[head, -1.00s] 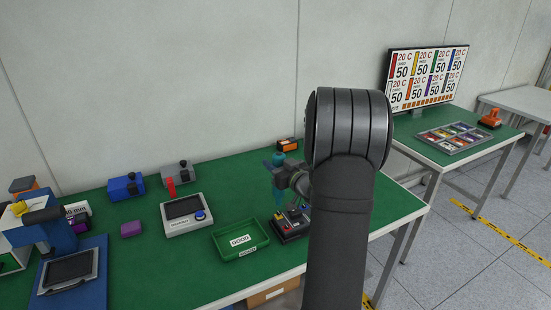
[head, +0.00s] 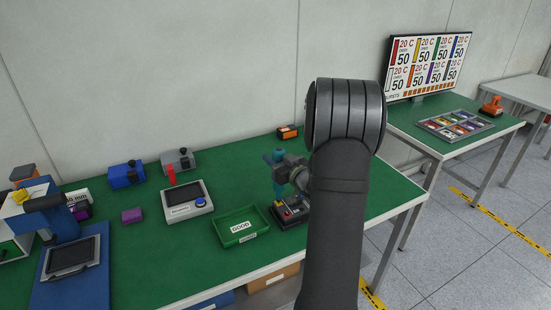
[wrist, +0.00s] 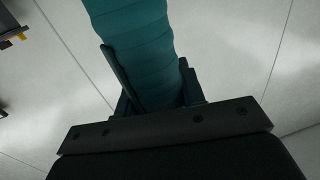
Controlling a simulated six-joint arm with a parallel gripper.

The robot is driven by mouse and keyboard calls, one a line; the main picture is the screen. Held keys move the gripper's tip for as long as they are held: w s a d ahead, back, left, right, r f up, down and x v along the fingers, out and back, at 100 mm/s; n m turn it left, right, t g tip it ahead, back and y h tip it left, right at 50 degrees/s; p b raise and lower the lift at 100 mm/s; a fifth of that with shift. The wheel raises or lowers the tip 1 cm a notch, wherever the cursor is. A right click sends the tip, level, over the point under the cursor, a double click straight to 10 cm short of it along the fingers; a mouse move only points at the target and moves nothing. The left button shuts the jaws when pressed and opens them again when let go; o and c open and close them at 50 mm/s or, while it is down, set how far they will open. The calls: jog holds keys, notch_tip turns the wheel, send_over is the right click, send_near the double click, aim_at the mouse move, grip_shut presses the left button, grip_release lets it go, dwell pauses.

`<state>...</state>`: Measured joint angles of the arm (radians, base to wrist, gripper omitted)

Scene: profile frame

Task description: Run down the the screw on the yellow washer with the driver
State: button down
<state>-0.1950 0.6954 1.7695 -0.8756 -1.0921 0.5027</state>
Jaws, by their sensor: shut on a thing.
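My gripper (head: 279,172) is shut on the teal handle of the driver (head: 278,156). The driver is roughly upright above the black fixture (head: 290,213), which has red and yellow spots on top. In the wrist view the ribbed teal driver handle (wrist: 135,40) runs up between the dark fingers of my gripper (wrist: 150,92). The driver's tip is too small to make out, so I cannot tell whether it touches anything. I cannot make out the screw or the yellow washer.
A green tray marked GOOD (head: 262,235) stands left of the fixture. A grey device with a screen (head: 188,199) is further left. An orange-black box (head: 287,131) sits behind the driver.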

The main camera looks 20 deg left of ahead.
jog(key=shift+f, duration=0.85)
dwell(2.2)
